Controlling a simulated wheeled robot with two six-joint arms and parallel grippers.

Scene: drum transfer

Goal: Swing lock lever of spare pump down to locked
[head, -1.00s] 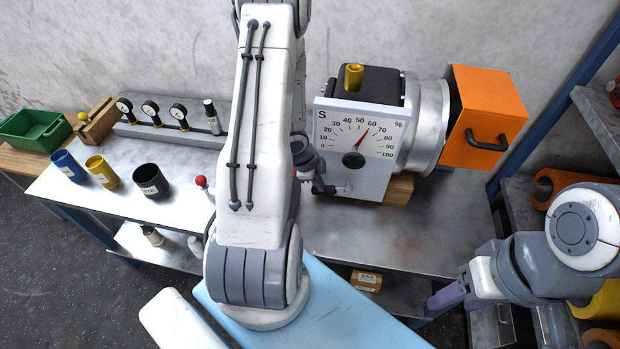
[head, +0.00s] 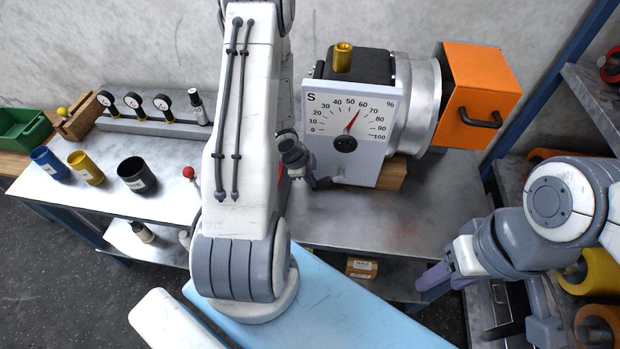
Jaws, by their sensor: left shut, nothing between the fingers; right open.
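The spare pump, as I take it from the S on its dial, has a white dial panel (head: 347,122), a brass cap (head: 343,58) on its dark top and a grey drum body (head: 414,100). My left gripper (head: 322,184) is shut and empty at the panel's lower left. A small pale part (head: 338,179) beside its fingertips may be the lock lever; I cannot tell its position or whether the fingers touch it. A red-knobbed lever (head: 188,172) stands left of my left arm, which hides what is behind it. My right gripper (head: 433,281) is open at the lower right, away from the pump.
An orange box (head: 477,85) with a dark handle adjoins the drum. A wooden block (head: 392,174) sits under the pump. Several gauges, a black cup (head: 137,176), a yellow cup (head: 86,168) and a blue cup (head: 49,162) occupy the left. The metal tabletop (head: 430,212) in front is clear.

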